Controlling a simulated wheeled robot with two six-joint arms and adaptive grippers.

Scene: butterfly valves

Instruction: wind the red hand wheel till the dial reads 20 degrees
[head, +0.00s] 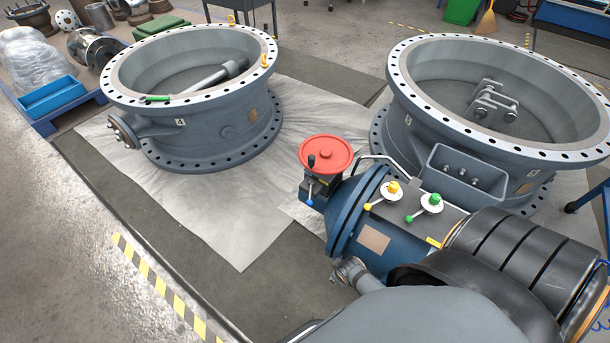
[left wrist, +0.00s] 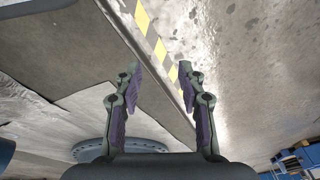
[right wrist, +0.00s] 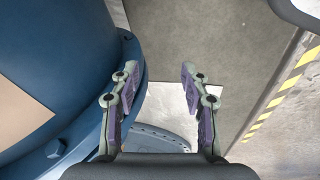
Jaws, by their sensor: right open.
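The red hand wheel (head: 326,153) sits near the middle of the head view, on the blue gearbox (head: 362,215), with a dark upright crank knob (head: 311,161) at its rim. Two white round plates, one with a yellow lever (head: 393,187) and one with a green lever (head: 434,200), are on the gearbox top. No dial reading can be made out. My left gripper (left wrist: 159,70) is open and empty above the floor. My right gripper (right wrist: 157,72) is open and empty beside the blue gearbox flange. Neither gripper shows in the head view, and the wheel is outside both wrist views.
A large grey valve body (head: 190,95) stands at the back left and another (head: 500,95) at the right, close behind the gearbox. A grey sheet (head: 235,215) covers the floor between them.

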